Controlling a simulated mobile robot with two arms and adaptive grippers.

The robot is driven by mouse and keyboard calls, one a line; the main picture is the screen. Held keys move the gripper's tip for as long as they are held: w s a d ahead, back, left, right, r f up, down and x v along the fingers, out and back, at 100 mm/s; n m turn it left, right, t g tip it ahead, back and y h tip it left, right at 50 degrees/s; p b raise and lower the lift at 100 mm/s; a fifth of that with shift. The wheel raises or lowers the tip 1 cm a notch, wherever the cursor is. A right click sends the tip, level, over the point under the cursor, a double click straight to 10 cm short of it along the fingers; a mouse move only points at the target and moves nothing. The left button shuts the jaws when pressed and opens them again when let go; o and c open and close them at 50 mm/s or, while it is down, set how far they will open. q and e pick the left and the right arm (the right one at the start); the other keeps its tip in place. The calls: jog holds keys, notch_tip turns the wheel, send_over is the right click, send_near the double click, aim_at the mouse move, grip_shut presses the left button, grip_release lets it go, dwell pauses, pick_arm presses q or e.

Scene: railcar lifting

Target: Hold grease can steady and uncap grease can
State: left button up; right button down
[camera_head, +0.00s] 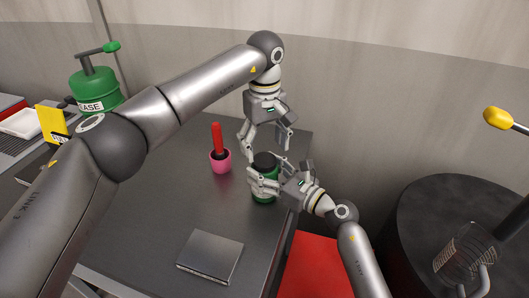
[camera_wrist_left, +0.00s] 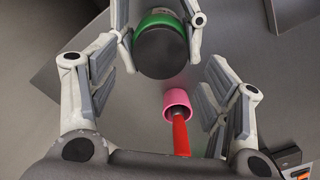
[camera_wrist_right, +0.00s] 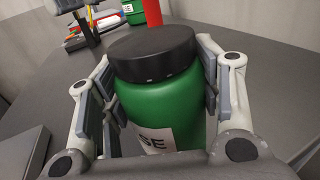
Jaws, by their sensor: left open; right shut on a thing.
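The grease can is a green can (camera_wrist_right: 165,105) with a black cap (camera_wrist_right: 152,52) and a white label, upright on the table near its right edge. In the head view the can (camera_head: 264,191) is partly hidden by my right gripper (camera_head: 263,176), which is shut around its body from the right. The cap (camera_head: 264,160) is on the can. My left gripper (camera_head: 265,143) points down above the can, open and empty. In the left wrist view the cap (camera_wrist_left: 162,52) lies beyond the open fingers (camera_wrist_left: 160,95), apart from them.
A pink cup (camera_head: 220,161) with a red-handled tool stands left of the can. A dark flat box (camera_head: 210,256) lies at the table front. A large green grease container (camera_head: 95,90) stands at the far left. A black drum (camera_head: 440,225) stands right of the table.

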jog(key=shift+c, duration=1.9)
grip_release()
